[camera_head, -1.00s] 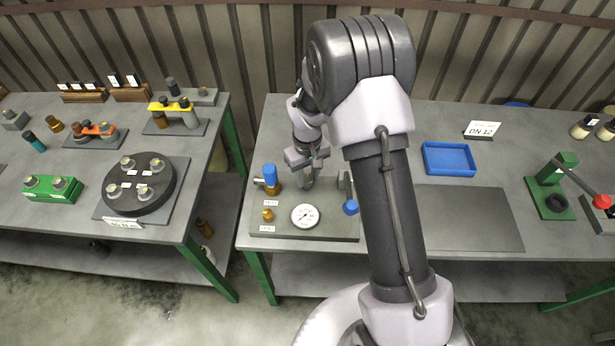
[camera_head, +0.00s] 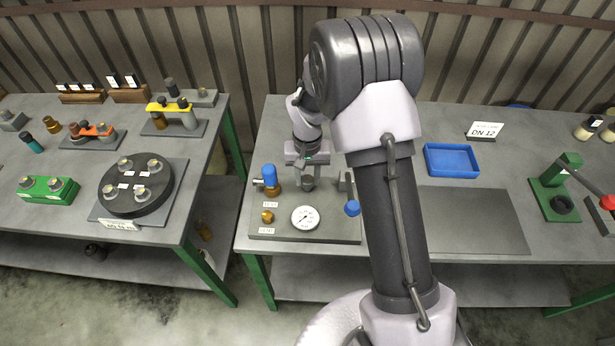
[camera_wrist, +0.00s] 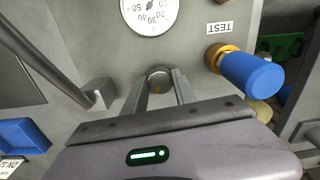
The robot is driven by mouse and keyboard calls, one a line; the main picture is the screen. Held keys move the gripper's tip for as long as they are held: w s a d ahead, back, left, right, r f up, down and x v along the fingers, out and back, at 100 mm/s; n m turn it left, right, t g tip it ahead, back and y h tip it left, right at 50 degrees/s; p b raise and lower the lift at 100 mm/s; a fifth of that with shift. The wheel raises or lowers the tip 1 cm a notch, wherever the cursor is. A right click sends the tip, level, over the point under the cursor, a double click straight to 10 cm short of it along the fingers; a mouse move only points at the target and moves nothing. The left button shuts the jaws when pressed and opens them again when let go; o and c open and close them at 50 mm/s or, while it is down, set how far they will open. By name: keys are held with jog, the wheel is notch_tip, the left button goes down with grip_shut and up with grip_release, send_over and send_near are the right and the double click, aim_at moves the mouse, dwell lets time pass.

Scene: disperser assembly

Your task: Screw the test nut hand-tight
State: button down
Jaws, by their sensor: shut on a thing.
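The test nut (camera_wrist: 158,74), a round grey metal piece with a small brass-coloured spot, sits at the test panel between my fingertips. My gripper (camera_wrist: 160,84) is shut on it, one finger on each side. In the head view my gripper (camera_head: 308,180) points down at the back middle of the grey test panel (camera_head: 335,229). A grey cylindrical piece shows below the jaws there. The nut's thread and seating are hidden, so I cannot tell how tight it is.
A blue-capped brass valve (camera_head: 270,178) stands left of my gripper, close by. A pressure gauge (camera_head: 305,217) and a small brass fitting (camera_head: 267,216) lie in front. A blue-tipped lever (camera_head: 351,208) is at right. A blue tray (camera_head: 451,160) stands farther right.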

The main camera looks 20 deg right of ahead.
aim_at(308, 180)
jog(key=c, duration=1)
grip_release()
notch_tip(308, 180, up, 17)
jog(key=p, duration=0.4)
jog(key=shift+r+p, duration=0.2)
jog(key=shift+p, duration=0.1)
jog(key=s+a+r+t+b, duration=0.1)
jog(key=s+r+t+b, duration=0.1)
jog(key=s+r+b, duration=0.4)
jog(key=s+a+m+t+y+b, duration=0.1)
jog(key=s+t+b, duration=0.1)
jog(key=s, duration=0.7)
jog(key=s+a+f+t+y+b, duration=0.1)
jog(key=s+b, duration=0.1)
jog(key=s, duration=0.8)
jog(key=shift+a+m+t+b, duration=0.3)
jog(key=shift+a+m+t, duration=0.1)
